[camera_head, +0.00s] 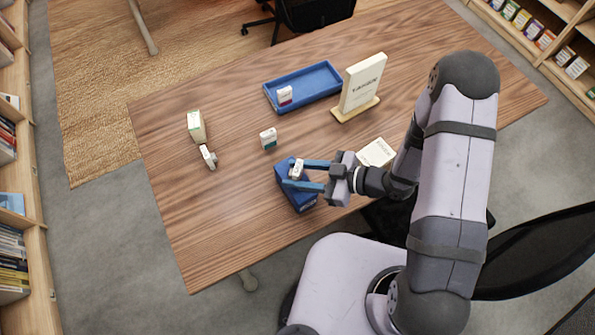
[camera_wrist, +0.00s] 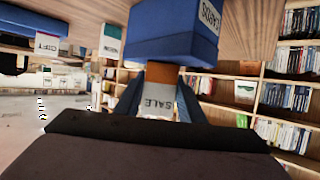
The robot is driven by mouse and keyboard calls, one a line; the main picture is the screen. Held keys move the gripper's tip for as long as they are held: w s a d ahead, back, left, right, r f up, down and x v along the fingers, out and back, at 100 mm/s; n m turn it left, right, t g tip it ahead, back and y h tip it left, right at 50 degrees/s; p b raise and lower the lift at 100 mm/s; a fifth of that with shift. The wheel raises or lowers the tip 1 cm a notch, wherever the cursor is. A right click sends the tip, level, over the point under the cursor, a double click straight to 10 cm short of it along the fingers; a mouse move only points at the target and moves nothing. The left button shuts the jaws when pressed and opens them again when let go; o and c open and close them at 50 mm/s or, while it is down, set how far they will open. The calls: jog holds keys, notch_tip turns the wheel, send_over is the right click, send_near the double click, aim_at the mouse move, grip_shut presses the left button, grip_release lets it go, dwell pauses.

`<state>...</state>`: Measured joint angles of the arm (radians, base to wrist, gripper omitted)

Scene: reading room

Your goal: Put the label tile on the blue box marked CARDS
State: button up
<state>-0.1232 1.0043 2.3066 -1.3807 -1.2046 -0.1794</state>
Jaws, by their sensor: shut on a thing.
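The label tile (camera_head: 298,167), a small white block with an orange-brown band, is between the blue fingers of my gripper (camera_head: 289,174). In the wrist view the tile (camera_wrist: 158,101) reads SALE upside down, with my gripper (camera_wrist: 158,97) shut on it. The blue box (camera_head: 302,198) stands on the table beneath the fingers. In the wrist view, which looks inverted, the blue box (camera_wrist: 172,35) fills the top, with a white CARDS label on its side. The tile's banded end meets the box in the picture; I cannot tell whether they touch.
The table's left front is clear.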

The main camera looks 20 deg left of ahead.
jog(key=shift+f, duration=0.1)
jog(key=o, duration=1)
jog(key=shift+o, duration=0.2)
jog(key=shift+r, duration=0.2)
jog(key=shift+d, duration=0.25)
jog(key=b+v, duration=0.2)
jog(key=v, duration=0.9)
jog(key=shift+d, duration=0.25)
jog(key=shift+r, duration=0.1)
